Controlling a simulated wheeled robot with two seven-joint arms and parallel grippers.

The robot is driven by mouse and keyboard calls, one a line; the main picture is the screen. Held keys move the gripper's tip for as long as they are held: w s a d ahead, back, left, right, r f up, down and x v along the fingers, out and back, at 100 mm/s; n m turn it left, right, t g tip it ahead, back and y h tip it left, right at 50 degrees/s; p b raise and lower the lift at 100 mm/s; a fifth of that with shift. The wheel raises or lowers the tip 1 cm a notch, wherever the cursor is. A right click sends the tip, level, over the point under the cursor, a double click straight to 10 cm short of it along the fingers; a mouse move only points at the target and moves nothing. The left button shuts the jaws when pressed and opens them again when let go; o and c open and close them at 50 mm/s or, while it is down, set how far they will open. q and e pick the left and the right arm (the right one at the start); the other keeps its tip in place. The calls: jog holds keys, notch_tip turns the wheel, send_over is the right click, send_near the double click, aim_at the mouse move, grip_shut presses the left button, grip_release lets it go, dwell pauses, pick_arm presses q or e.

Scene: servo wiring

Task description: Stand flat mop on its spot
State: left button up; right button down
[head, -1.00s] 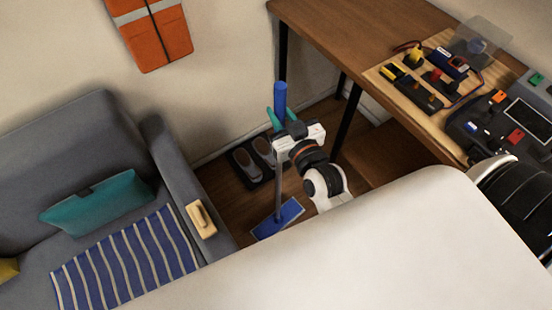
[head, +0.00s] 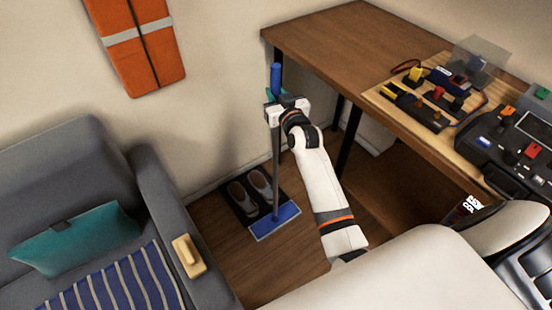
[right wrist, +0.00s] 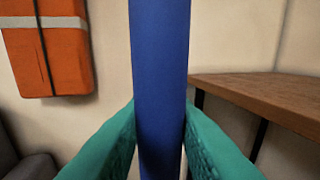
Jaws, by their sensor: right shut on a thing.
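The flat mop has a blue grip, a thin grey pole (head: 276,165) and a flat blue head (head: 275,223). It stands upright in the head view, its head low at the floor by the front edge of a dark shoe mat. I cannot tell whether the head touches the floor or overlaps the mat. My right gripper (head: 274,102) is shut on the mop's blue grip; in the right wrist view the teal fingers press both sides of the blue grip (right wrist: 160,70). No marked spot for the mop is clearly visible. My left gripper is not in view.
Shoes (head: 252,190) stand on the dark mat (head: 238,204) against the wall. A grey sofa (head: 165,200) is at left, with a wooden block (head: 187,255) on its arm. The wooden desk (head: 340,45) and its dark legs stand at right. Bare floor (head: 235,255) lies in front.

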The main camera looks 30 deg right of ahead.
notch_tip(320, 180, down, 8)
jog(key=shift+r+b, duration=0.1)
jog(key=shift+b, duration=0.3)
jog(key=c, duration=1.2)
grip_release()
jog(key=shift+s, duration=0.1)
